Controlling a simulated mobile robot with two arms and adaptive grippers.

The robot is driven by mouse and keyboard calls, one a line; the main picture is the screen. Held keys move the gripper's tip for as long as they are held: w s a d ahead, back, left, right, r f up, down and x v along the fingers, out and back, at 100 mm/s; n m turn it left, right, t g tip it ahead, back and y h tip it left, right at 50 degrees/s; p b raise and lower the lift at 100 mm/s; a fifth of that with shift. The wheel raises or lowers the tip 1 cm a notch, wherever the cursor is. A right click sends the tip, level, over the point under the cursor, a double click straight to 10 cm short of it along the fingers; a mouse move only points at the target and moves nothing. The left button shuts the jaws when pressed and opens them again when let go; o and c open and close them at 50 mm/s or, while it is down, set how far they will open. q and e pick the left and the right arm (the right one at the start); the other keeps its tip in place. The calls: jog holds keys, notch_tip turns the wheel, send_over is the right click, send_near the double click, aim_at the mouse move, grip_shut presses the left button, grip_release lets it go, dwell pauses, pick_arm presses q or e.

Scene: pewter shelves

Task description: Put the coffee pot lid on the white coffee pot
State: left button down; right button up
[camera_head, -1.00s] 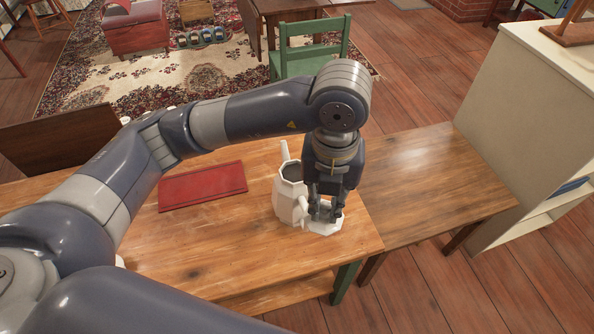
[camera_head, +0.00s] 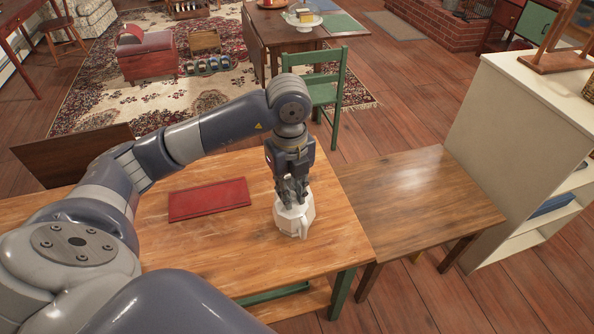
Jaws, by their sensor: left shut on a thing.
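The white coffee pot (camera_head: 297,228) stands upright near the right end of the wooden table. Its handle side faces the front. My left gripper (camera_head: 291,202) points down right over the pot's top and is shut on the white coffee pot lid (camera_head: 291,211). The lid is mostly hidden by the fingers and blends with the white pot, so I cannot tell whether it rests on the rim or hangs just above it. My right gripper is not in view.
The wooden table (camera_head: 215,255) also holds a flat red book-like object (camera_head: 209,199) left of the pot. A lower brown table (camera_head: 415,195) adjoins on the right and is bare. A green chair (camera_head: 318,85) stands behind, a pale shelf unit (camera_head: 510,135) at right.

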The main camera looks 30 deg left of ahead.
pick_arm(q)
jog(key=w+a+p, duration=0.1)
jog(key=w, duration=0.1)
jog(key=w+a, duration=0.2)
jog(key=w, duration=0.1)
jog(key=w+a+p, duration=0.1)
jog(key=w+a, duration=0.1)
jog(key=w, duration=0.1)
jog(key=shift+w+f+p, duration=0.15)
jog(key=shift+f+p, duration=0.2)
jog(key=shift+f, duration=0.05)
jog(key=shift+w+a, duration=0.1)
jog(key=shift+w, duration=0.1)
notch_tip(320, 180, down, 3)
jog(key=shift+r+p, duration=0.15)
jog(key=shift+p, duration=0.75)
jog(key=shift+f, duration=0.55)
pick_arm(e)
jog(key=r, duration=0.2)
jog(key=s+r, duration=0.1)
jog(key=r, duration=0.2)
pick_arm(q)
jog(key=shift+f, duration=0.1)
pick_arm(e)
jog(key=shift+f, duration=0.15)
